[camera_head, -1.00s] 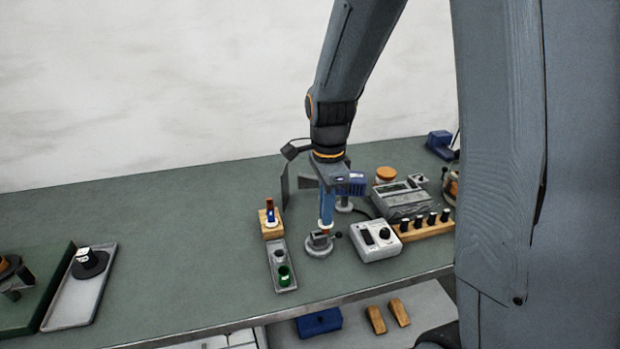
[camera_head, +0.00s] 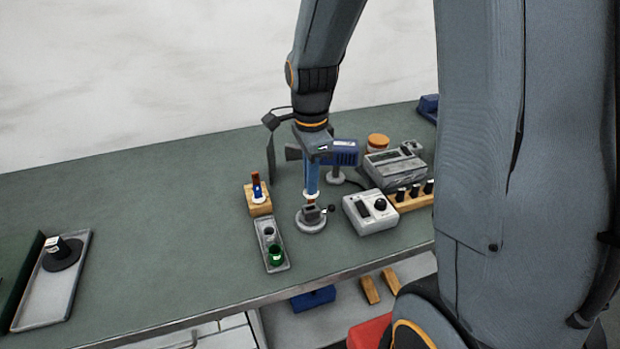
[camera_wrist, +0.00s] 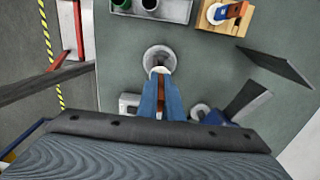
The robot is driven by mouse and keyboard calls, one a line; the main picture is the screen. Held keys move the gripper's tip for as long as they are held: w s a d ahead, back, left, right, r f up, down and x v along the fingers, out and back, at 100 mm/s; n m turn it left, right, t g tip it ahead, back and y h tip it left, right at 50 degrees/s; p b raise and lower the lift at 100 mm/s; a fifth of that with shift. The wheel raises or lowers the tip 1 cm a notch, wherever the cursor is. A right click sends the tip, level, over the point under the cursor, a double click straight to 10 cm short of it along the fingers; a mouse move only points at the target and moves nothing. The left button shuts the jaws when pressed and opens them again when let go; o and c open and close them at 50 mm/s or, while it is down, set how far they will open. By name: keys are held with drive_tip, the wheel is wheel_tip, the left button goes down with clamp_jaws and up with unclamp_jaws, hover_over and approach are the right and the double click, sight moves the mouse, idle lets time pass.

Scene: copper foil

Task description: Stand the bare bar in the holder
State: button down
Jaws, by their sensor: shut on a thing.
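My gripper (camera_head: 311,190), with blue fingers, points down and is shut on a copper-brown bar (camera_wrist: 160,87). Most of the bar is hidden between the fingers; a white ring (camera_head: 311,194) shows at the fingertips. Directly below is the holder (camera_head: 311,224), a round grey base with a small dark block on top and a black knob at its right. The bar's lower end is at or just over this block; I cannot tell whether it is inside. In the wrist view the holder's disc (camera_wrist: 160,56) lies just beyond the fingertips.
Left of the holder, a wooden block (camera_head: 260,209) bears a brown-and-blue upright piece, and a grey tray (camera_head: 263,235) holds a green cup. A white meter box (camera_head: 370,222) stands close on the right. Dark upright plates (camera_head: 271,155) stand behind.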

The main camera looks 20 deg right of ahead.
drive_tip(key=shift+f, duration=0.25)
drive_tip(key=shift+f, duration=0.2)
drive_tip(key=shift+f+b, duration=0.5)
drive_tip(key=shift+f, duration=1.2)
idle(1.4)
drive_tip(key=c, duration=1.8)
unclamp_jaws()
drive_tip(key=shift+c, duration=0.2)
drive_tip(key=shift+r+b, duration=0.75)
drive_tip(key=shift+r, duration=3.2)
drive_tip(key=shift+o, duration=0.2)
